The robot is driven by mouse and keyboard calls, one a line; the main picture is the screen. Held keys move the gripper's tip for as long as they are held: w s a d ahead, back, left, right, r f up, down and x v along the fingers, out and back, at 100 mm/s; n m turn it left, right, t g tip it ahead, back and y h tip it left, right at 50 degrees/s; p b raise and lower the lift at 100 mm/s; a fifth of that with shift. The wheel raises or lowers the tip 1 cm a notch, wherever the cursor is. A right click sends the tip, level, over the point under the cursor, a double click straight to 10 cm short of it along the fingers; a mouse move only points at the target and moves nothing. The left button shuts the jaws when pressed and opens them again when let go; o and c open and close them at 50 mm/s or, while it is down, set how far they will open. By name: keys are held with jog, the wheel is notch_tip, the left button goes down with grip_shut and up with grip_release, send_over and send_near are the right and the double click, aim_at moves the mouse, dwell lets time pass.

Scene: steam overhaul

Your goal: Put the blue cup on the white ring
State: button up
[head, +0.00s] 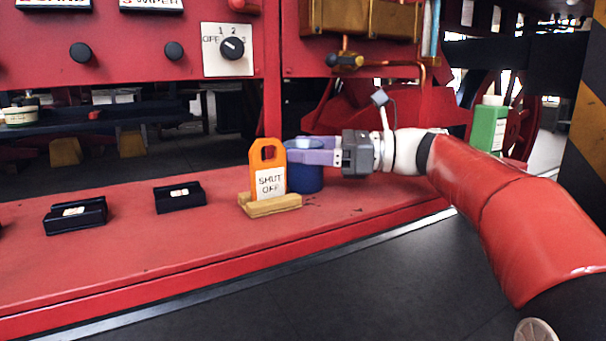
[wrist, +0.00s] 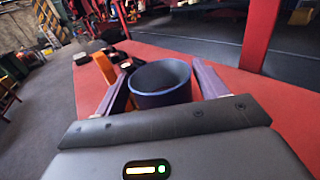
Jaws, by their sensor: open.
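The blue cup (head: 308,178) stands upright on the red shelf, partly hidden behind the orange tag and my gripper in the head view. In the wrist view the cup (wrist: 161,84) sits between my two fingers, its open mouth toward the camera. My gripper (head: 302,152) is open, with purple fingers on both sides of the cup; it also shows in the wrist view (wrist: 160,82). I cannot tell whether either finger touches the cup. I cannot make out a white ring in either view.
An orange "SHUT OFF" tag (head: 268,168) stands in a wooden base (head: 270,205) close beside the cup. Two black holders (head: 76,215) (head: 180,197) sit further left on the red shelf (head: 130,258). A green bottle (head: 489,126) stands at the right. The shelf's front strip is clear.

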jog(key=shift+a, duration=0.8)
jog(key=shift+c, duration=0.3)
jog(key=c, duration=0.8)
